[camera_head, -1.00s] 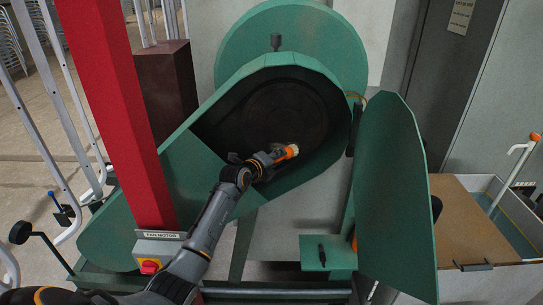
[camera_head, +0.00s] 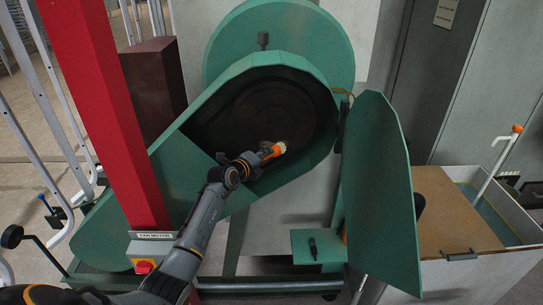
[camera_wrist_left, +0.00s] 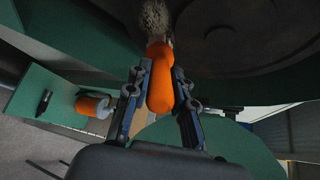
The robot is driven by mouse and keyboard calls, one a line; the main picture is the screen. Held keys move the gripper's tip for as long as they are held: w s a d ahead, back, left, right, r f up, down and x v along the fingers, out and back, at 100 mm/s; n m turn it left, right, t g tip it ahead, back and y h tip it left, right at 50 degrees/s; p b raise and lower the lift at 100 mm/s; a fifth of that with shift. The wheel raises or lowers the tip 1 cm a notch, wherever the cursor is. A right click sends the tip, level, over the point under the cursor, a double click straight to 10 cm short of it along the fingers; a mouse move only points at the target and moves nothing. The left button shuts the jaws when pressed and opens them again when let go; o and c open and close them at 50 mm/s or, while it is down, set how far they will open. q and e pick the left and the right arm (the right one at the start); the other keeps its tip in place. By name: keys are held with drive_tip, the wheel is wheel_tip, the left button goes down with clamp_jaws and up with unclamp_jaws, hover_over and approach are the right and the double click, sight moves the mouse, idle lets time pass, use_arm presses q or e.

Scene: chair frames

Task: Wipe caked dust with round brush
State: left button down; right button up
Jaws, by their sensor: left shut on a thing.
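My left gripper (camera_head: 251,161) is shut on the orange handle of the round brush (camera_head: 272,151), inside the open green housing (camera_head: 170,158). The brush's pale bristle end points right and slightly up, in front of the dark round wheel (camera_head: 274,112). In the left wrist view the brush (camera_wrist_left: 160,85) sits between the two fingers (camera_wrist_left: 158,98), with its grey bristles at the top edge against the dark surface. I cannot tell whether the bristles touch the wheel. Separate caked dust cannot be made out. My right gripper is not in view.
The green cover (camera_head: 378,195) hangs open on the right. A small green shelf (camera_head: 318,246) holds a black item. A red post (camera_head: 100,110) with a fan motor switch (camera_head: 146,265) stands left. A bin (camera_head: 478,265) with a brown board (camera_head: 448,215) is at right.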

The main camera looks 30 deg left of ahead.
use_arm(q)
drive_tip(key=s+a, duration=0.4)
drive_tip(key=a, duration=0.3)
drive_tip(key=shift+s, duration=0.2)
idle(0.6)
drive_tip(key=shift+a+r+p, duration=0.1)
drive_tip(key=shift+p, duration=0.2)
drive_tip(key=s+d+p, duration=0.3)
drive_tip(key=s+p, duration=0.2)
drive_tip(key=p, duration=0.1)
drive_tip(key=shift+d, duration=0.1)
